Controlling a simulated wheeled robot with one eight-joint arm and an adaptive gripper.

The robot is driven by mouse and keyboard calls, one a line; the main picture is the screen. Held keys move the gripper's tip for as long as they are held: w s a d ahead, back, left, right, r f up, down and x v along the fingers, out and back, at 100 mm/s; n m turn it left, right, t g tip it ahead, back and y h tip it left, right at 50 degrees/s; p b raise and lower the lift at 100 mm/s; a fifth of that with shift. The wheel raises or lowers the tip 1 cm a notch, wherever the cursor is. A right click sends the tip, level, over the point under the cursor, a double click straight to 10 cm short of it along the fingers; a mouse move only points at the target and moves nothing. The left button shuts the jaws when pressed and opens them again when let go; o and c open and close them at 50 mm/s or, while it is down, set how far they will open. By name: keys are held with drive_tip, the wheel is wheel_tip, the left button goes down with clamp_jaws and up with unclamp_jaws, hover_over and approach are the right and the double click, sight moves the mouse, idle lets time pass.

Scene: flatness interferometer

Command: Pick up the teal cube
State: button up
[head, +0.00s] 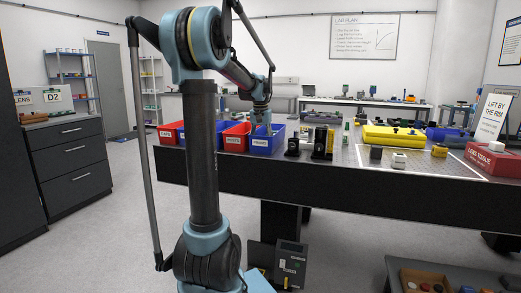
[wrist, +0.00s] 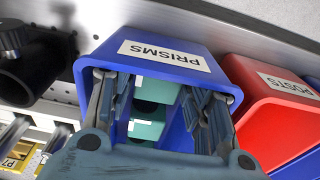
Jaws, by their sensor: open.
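A blue bin labelled PRISMS (wrist: 190,45) fills the middle of the wrist view, and this blue bin (head: 262,147) stands on the table in the head view. Teal surfaces (wrist: 157,92) with dark rounded areas show inside it. A second teal patch (wrist: 146,129) lies below the first; I cannot tell whether they are one cube or separate pieces. My gripper (wrist: 160,100) is open, its fingers on either side of the teal surfaces. Contact with them is not clear. In the head view my gripper (head: 263,122) is at the bin's opening, and the teal cube is hidden.
A red bin labelled POSTS (wrist: 262,95) stands close on the right in the wrist view. A black cylindrical mount (wrist: 22,62) is at the left. In the head view, black optical mounts (head: 322,143) and a yellow case (head: 392,136) stand right of the bins.

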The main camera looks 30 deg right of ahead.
drive_tip(key=shift+f, duration=0.15)
drive_tip(key=c, duration=1)
